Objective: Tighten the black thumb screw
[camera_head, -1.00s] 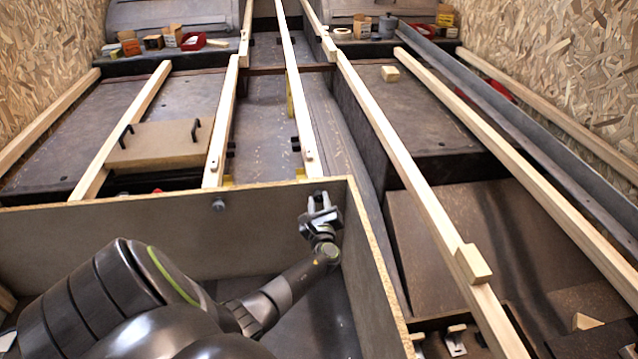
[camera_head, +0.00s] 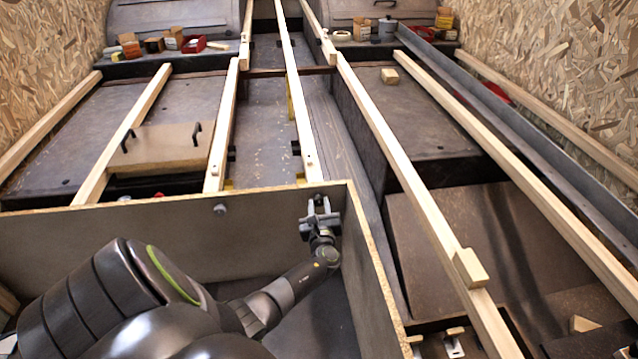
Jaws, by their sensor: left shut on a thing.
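My left gripper (camera_head: 320,212) is at the inner face of the wooden box's back panel (camera_head: 130,235), close to its right corner. Its fingers point away from me, toward the panel, and are shut on a small dark thing that they mostly hide; by its place it looks to be the black thumb screw. A grey round knob (camera_head: 220,209) sits on the same panel to the left of the gripper, apart from it. My right gripper is not in view.
The box's right side wall (camera_head: 372,265) stands close to the right of my gripper. Long wooden battens (camera_head: 400,170) run away beyond the box. A board with two black handles (camera_head: 160,150) lies behind the panel. A wood block (camera_head: 469,268) sits on a batten at right.

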